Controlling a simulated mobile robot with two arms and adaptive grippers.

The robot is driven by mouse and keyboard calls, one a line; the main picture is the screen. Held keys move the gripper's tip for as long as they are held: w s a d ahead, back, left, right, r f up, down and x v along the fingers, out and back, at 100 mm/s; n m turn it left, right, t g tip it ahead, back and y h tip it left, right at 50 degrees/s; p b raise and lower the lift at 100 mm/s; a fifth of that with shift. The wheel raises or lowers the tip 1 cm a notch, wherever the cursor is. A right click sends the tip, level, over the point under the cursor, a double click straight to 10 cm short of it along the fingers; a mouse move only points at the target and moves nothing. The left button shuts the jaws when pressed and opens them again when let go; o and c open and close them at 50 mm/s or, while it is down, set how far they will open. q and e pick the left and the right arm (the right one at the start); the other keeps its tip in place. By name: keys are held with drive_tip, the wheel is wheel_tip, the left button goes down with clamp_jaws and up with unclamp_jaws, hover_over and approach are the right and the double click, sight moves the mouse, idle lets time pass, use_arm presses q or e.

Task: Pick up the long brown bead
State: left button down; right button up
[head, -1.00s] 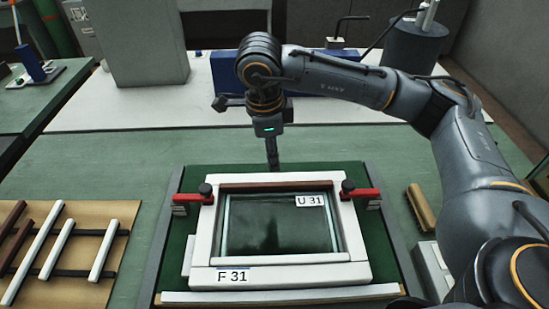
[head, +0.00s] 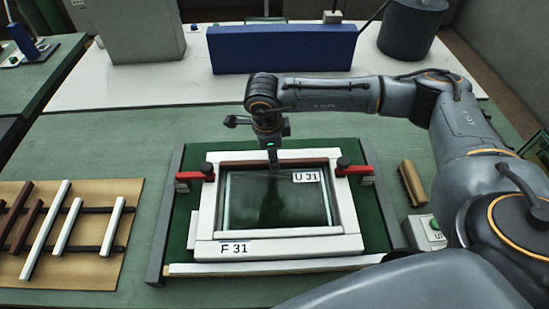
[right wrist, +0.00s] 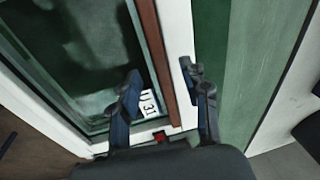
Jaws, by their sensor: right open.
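A long reddish-brown bead (head: 312,162) lies along the far inner edge of the white frame labelled F 31 (head: 205,240). My right gripper (head: 273,162) points down over the middle of that bead. In the right wrist view the open fingers (right wrist: 160,72) stand on either side of the brown bead (right wrist: 150,35), one over the glass side and one over the white frame side. Their height above the bead is hard to tell. Nothing is held. My left gripper is not in view.
Red clamps (head: 190,176) (head: 358,170) flank the frame's far corners. The glass pane labelled U 31 (head: 270,205) lies inside it. A tan board (head: 75,275) with white and dark brown strips lies left. A wooden block (head: 411,184) lies right; a blue box (head: 283,48) stands behind.

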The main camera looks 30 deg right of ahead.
drive_tip(key=shift+w+d+f, duration=0.1)
drive_tip(key=shift+f, duration=0.5)
drive_tip(key=shift+w+d+f, duration=0.1)
drive_tip(key=shift+f, duration=0.45)
drive_tip(key=shift+s, duration=0.1)
clamp_jaws()
drive_tip(key=shift+r, duration=0.1)
